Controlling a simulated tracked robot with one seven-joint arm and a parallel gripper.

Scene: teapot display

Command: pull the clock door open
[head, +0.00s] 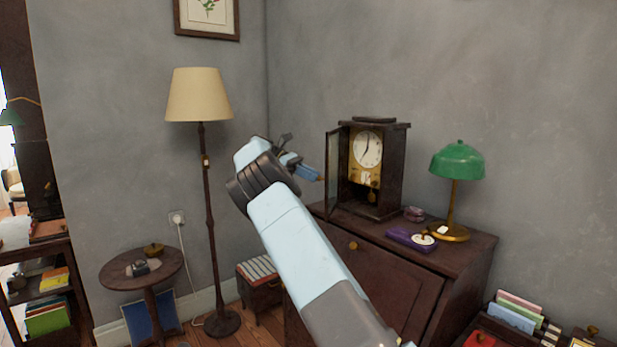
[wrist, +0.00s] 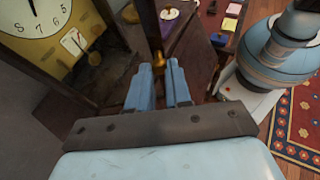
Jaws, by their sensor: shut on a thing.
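The mantel clock (head: 376,170) stands on a dark cabinet, its white dial and brass lower plate uncovered. Its glazed, dark-framed door (head: 333,172) stands swung open to the left of the case. My gripper (head: 318,177) is at the free edge of the door, about halfway up. In the wrist view my gripper's blue fingers (wrist: 158,68) are shut on the small brass door knob (wrist: 158,58), mostly hidden between the tips. The door frame (wrist: 148,22) runs up from the knob there. The clock dial (wrist: 33,14) shows at upper left.
The cabinet (head: 467,244) also carries a green lamp (head: 457,162) and a purple case (head: 409,239) right of the clock. A floor lamp (head: 205,150) stands left of my arm. The air between floor lamp and clock door is free apart from my arm.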

